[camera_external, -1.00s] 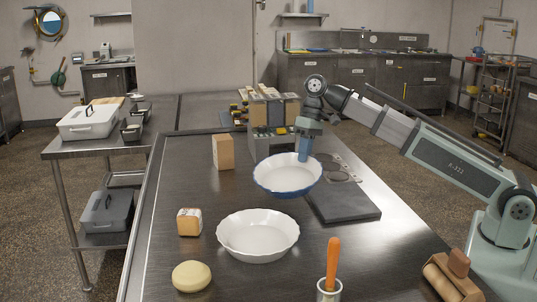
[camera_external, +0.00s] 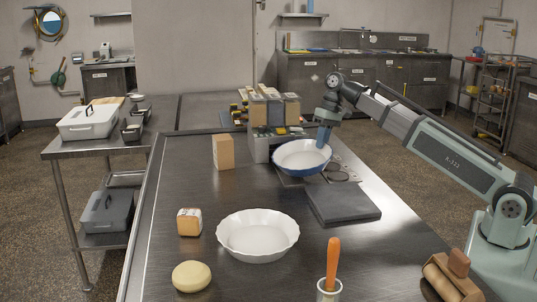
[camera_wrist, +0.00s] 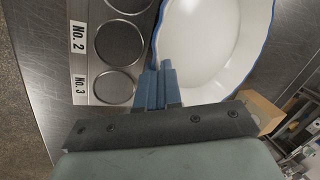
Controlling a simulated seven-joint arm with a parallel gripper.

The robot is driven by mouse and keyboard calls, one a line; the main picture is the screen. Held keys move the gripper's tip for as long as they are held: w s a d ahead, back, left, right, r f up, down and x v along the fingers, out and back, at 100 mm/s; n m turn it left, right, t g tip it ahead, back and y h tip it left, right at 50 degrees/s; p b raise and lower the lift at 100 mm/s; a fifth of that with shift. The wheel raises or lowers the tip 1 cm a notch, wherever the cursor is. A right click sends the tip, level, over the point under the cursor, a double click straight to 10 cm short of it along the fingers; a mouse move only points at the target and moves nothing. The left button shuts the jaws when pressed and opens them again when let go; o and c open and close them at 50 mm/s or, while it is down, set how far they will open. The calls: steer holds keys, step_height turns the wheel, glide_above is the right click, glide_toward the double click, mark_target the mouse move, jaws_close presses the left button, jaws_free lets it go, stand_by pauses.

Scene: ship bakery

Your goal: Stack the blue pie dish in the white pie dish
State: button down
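The blue pie dish (camera_external: 301,156), white inside with a blue outer wall, is held up off the table in the external view, slightly tilted. My gripper (camera_external: 323,138) is at its right rim. In the wrist view the dish (camera_wrist: 215,45) fills the upper right, and my gripper's blue fingers (camera_wrist: 158,88) are closed together at its rim, apparently pinching it. The white pie dish (camera_external: 258,236), with a fluted rim, stands upright and empty on the table, nearer the camera and to the left of the blue dish.
A dark slab (camera_external: 343,203) lies right of the white dish. A small bread-like block (camera_external: 189,222), a yellow round (camera_external: 191,276), a brown box (camera_external: 223,152) and an orange-handled tool (camera_external: 333,262) stand around it. A rack of containers (camera_external: 270,110) is behind the blue dish. A panel with round wells (camera_wrist: 112,50) lies below.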

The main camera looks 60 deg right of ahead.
steer(key=s+a+r+m+t+y, duration=0.15)
steer(key=s+a, duration=0.25)
steer(key=a, duration=0.9)
steer(key=s+a+r, duration=0.2)
steer(key=s+a, duration=0.2)
steer(key=a, duration=1)
steer(key=s+a+r+m, duration=0.15)
steer(key=s+a, duration=0.25)
steer(key=a, duration=0.9)
steer(key=shift+s+d+f, duration=0.1)
steer(key=shift+f, duration=1.55)
steer(key=shift+s+d+f, duration=0.1)
steer(key=shift+f, duration=1.55)
step_height(320, 180, down, 2)
steer(key=shift+f, duration=0.2)
steer(key=shift+s+d+f, duration=0.1)
steer(key=shift+s+f, duration=0.1)
steer(key=shift+f, duration=0.3)
steer(key=c, duration=1.3)
jaws_free()
steer(key=shift+s, duration=0.1)
steer(key=shift+v, duration=5.9)
